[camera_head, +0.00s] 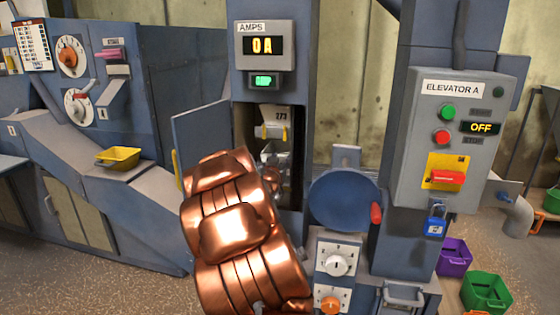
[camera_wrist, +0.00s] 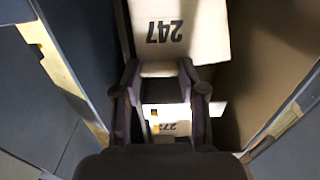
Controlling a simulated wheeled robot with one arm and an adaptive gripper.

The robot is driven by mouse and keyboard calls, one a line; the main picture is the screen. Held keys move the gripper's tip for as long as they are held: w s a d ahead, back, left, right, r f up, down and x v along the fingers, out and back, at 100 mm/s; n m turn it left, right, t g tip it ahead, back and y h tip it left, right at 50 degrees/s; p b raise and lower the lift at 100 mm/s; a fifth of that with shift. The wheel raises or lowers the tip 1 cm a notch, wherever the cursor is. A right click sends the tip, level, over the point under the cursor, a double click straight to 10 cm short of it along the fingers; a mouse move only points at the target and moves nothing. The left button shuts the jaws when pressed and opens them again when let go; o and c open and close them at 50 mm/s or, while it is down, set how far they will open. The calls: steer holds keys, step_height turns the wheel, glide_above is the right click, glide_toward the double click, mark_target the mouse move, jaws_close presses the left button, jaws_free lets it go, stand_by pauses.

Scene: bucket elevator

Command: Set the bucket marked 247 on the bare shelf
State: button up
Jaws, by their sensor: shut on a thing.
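The bucket marked 247 (camera_wrist: 168,32) is a pale bucket, upside down in the wrist view, inside the narrow open elevator casing. My gripper (camera_wrist: 159,70) has a finger at each side of its near edge and is shut on it. A second pale bucket (camera_wrist: 172,112), whose number looks like 273, lies beyond the fingers. In the head view that bucket (camera_head: 274,114) shows above my gripper, with a yellow part on it. My copper-coloured arm hides most of my gripper and the held bucket there. I cannot identify the bare shelf for certain.
An open blue door (camera_head: 202,138) stands left of the casing opening. A blue disc with a red handle (camera_head: 343,199) is close on the right. The elevator panel (camera_head: 451,140) reads OFF and bears a blue padlock. A yellow bin (camera_head: 118,158) sits on the left machine.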

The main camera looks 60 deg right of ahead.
steer(key=shift+d+f+b, duration=0.1)
steer(key=shift+f+b, duration=0.65)
steer(key=shift+f, duration=0.8)
stand_by(0.5)
steer(key=o, duration=0.7)
steer(key=shift+d, duration=0.1)
steer(key=shift+o, duration=1)
steer(key=shift+d+f, duration=0.25)
steer(key=shift+f, duration=0.05)
steer(key=shift+o, duration=1.1)
steer(key=shift+a+r, duration=0.15)
steer(key=shift+a, duration=0.1)
